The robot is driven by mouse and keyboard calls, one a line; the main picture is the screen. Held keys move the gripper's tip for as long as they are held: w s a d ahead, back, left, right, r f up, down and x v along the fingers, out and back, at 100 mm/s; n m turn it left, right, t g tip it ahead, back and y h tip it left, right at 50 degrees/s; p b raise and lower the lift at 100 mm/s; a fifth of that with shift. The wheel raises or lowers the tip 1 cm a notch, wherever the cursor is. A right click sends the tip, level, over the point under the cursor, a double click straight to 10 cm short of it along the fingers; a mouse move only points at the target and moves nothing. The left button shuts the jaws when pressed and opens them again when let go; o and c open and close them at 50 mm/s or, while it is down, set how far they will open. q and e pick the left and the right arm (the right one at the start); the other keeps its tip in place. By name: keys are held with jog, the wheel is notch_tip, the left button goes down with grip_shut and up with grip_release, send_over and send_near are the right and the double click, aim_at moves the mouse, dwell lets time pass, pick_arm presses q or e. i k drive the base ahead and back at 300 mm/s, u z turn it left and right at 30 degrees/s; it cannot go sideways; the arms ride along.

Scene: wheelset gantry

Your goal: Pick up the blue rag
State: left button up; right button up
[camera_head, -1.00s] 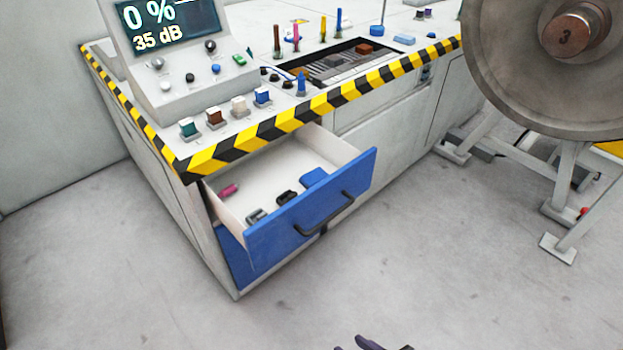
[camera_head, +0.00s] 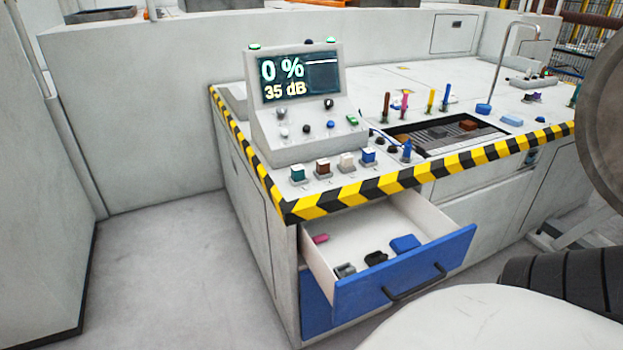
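Another flat blue piece (camera_head: 511,120) lies on the bench top at the right, beside the tool recess. Neither gripper shows in the head view. A white rounded arm part and a black ribbed part, seemingly mine, fill the lower right corner.
The drawer also holds a pink piece (camera_head: 320,239), a grey clip-like piece (camera_head: 344,270) and a black piece (camera_head: 376,258). Its blue front (camera_head: 405,275) has a dark handle. A console with a screen (camera_head: 298,78) stands above. The floor at left is clear.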

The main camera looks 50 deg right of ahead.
aim_at(406, 244)
jog(key=u, duration=2.05)
jog(key=k, duration=2.95)
jog(key=z, duration=0.2)
